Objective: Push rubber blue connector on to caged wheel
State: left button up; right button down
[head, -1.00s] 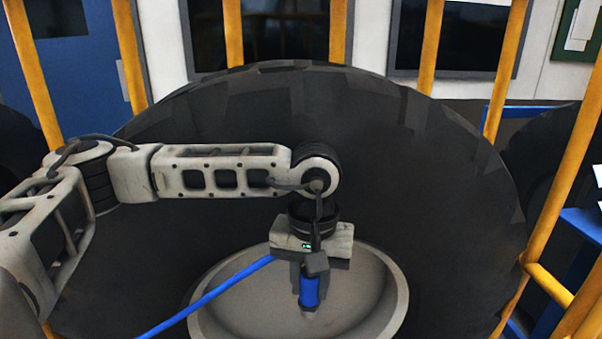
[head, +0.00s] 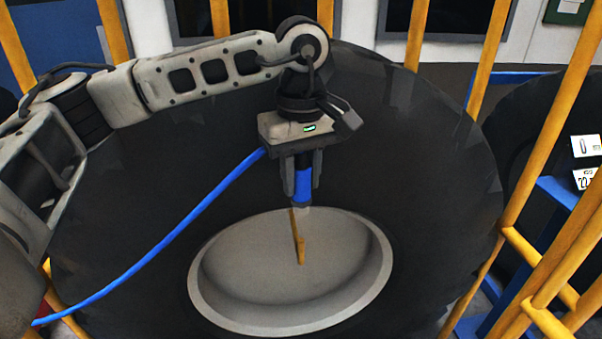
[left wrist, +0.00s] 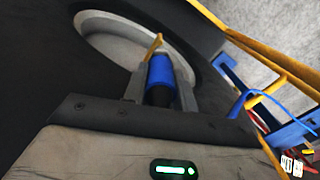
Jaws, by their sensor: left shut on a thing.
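My left gripper (head: 302,195) points down, shut on the blue connector (head: 303,184), over the upper edge of the wheel's rim. The connector also shows between the fingers in the left wrist view (left wrist: 160,73). A blue hose (head: 185,222) runs from behind the gripper to the lower left. The wheel is a big black tyre (head: 430,170) with a grey dished rim (head: 370,280). A thin yellow-brown stem (head: 298,240) shows just below the connector, in front of the rim. I cannot tell whether the two touch. My right gripper is out of view.
Yellow cage bars (head: 475,75) stand behind and to the right of the wheel. A blue frame (head: 530,240) with white cards (head: 586,146) is at the right. A second dark tyre is partly visible there. The space in front of the lower rim is clear.

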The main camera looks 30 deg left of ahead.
aim_at(301, 202)
pick_arm(q)
jog(key=shift+f+b, duration=0.5)
jog(key=shift+f, duration=0.3)
notch_tip(301, 202, down, 2)
jog(key=shift+f+b, duration=0.25)
jog(key=shift+b, duration=0.8)
jog(key=shift+f+b, duration=0.5)
jog(key=shift+f, duration=0.15)
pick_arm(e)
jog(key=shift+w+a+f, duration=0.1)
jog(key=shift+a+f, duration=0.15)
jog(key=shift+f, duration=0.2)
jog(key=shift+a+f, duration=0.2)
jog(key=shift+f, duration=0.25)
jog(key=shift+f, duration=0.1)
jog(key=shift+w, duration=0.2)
